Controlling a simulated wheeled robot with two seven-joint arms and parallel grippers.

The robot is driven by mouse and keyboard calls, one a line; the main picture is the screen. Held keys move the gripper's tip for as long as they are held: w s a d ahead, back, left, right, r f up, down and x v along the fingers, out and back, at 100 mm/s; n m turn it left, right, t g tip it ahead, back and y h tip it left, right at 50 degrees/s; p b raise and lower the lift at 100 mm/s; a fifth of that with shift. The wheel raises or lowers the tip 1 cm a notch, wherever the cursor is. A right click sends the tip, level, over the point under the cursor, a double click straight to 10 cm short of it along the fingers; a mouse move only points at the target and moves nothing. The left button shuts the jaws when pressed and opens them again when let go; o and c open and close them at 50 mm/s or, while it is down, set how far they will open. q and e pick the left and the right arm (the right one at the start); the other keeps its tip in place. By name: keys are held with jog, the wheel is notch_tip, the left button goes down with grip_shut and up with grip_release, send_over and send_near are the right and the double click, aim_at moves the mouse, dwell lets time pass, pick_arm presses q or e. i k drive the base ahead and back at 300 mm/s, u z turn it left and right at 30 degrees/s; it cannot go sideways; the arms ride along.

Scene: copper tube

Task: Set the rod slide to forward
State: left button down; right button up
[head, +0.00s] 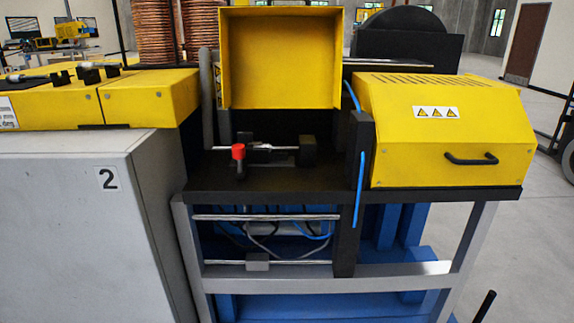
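What looks like the rod slide sits on the black shelf (330,183) of the machine, below a raised yellow cover (280,60). It has a thin metal rod (282,148) running left to right, and a black block (308,150) stands at its right end. Neither of my grippers is in view.
A yellow slotted housing (440,125) with a black handle (471,159) stands right of the shelf. A grey cabinet (80,215) marked 2 stands at left. A black post (357,150) with blue hoses borders the slide area. Grey floor is free at far right.

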aim_at(262, 152)
jog(key=z, duration=0.1)
jog(key=i, duration=0.85)
jog(key=u, duration=0.3)
